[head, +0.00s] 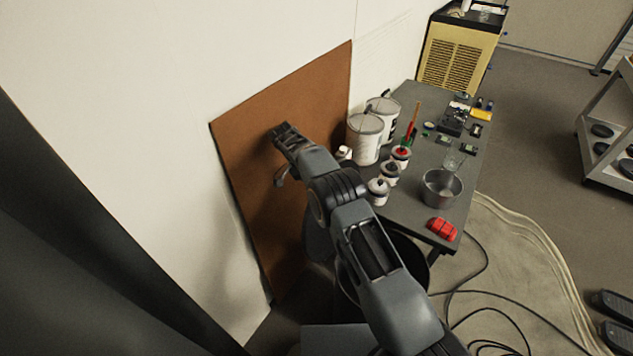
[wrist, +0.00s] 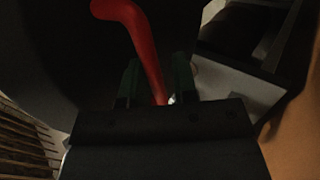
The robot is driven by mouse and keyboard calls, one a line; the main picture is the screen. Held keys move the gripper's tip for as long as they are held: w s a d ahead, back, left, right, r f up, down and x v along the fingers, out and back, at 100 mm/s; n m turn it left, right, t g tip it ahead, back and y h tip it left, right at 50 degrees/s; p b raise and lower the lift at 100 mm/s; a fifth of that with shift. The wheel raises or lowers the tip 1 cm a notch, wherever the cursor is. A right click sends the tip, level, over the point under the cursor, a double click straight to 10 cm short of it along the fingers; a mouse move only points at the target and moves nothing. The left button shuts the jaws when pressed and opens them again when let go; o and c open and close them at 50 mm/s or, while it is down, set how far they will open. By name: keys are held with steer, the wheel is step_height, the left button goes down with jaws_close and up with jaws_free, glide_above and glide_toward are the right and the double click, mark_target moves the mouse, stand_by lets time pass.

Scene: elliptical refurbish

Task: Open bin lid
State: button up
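In the wrist view, my gripper (wrist: 156,82) shows as two dark green fingers standing apart, with a gap between them. A red bent bar (wrist: 136,32), which looks like a handle, runs down into this gap. I see no clear contact with either finger. Its lower end is hidden by the dark gripper body. In the head view, a dark round container (head: 422,247), possibly the bin, stands partly under the table behind my arm. Its lid cannot be made out.
A brown board (head: 250,145) leans on the white wall beside my arm. The grey table (head: 425,160) holds paint cans (head: 365,138), small jars, a metal pot (head: 441,188) and a red object (head: 441,229). Cables (head: 480,300) lie on the floor at lower right.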

steer(key=shift+o, duration=1.1)
steer(key=shift+r, duration=0.25)
steer(key=shift+a, duration=0.1)
steer(key=shift+r, duration=0.15)
step_height(320, 180, up, 3)
steer(key=shift+s+b, duration=0.1)
steer(key=shift+b, duration=0.3)
steer(key=s+r+b, duration=0.1)
steer(key=s+r, duration=0.1)
steer(key=s+d+r+b, duration=0.1)
steer(key=s+r, duration=0.1)
steer(key=r, duration=0.1)
steer(key=shift+s+d, duration=0.1)
steer(key=shift+s, duration=0.05)
steer(key=s+d+r+b, duration=0.2)
steer(key=s+r, duration=0.2)
steer(key=s, duration=0.5)
steer(key=shift+d+r+b, duration=0.2)
steer(key=shift+r+b, duration=0.15)
steer(key=shift+b, duration=0.05)
